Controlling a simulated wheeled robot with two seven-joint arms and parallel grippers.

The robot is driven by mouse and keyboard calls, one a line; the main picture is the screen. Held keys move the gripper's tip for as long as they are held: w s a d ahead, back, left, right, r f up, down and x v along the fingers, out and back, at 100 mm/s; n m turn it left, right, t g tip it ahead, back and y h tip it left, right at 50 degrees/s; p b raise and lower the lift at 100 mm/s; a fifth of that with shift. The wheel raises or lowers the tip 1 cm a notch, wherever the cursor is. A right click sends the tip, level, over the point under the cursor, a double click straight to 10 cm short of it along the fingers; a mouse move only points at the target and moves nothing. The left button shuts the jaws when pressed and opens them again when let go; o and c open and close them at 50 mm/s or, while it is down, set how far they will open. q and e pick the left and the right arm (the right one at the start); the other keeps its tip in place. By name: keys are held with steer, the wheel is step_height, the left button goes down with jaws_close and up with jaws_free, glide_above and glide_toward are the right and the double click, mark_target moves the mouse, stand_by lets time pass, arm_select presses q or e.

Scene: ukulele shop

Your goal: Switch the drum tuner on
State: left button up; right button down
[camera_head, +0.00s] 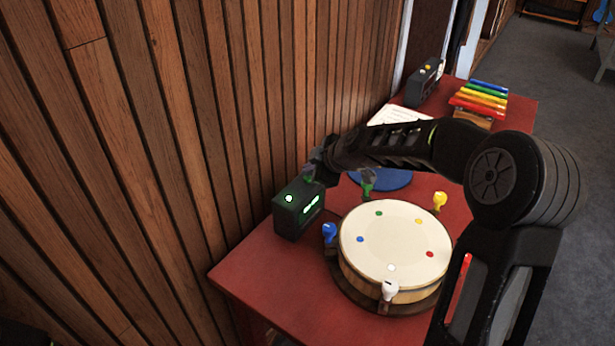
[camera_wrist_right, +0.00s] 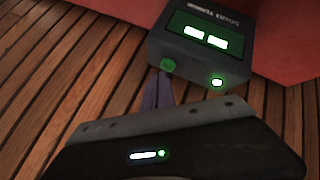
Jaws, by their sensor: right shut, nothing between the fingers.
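The drum tuner is a small dark box (camera_head: 292,222) at the near left corner of the red table, beside the drum. My left gripper is out of view.
A round drum (camera_head: 396,243) with colored dots and tuning pegs stands right of the tuner. A xylophone (camera_head: 480,100), another dark box (camera_head: 423,84) and a white sheet (camera_head: 397,115) lie farther back on the red table (camera_head: 262,272). A wooden wall (camera_head: 200,130) runs close along the left.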

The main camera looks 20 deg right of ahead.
step_height(320, 180, up, 6)
steer(key=p, duration=0.3)
steer(key=shift+p, duration=0.35)
steer(key=shift+f, duration=0.1)
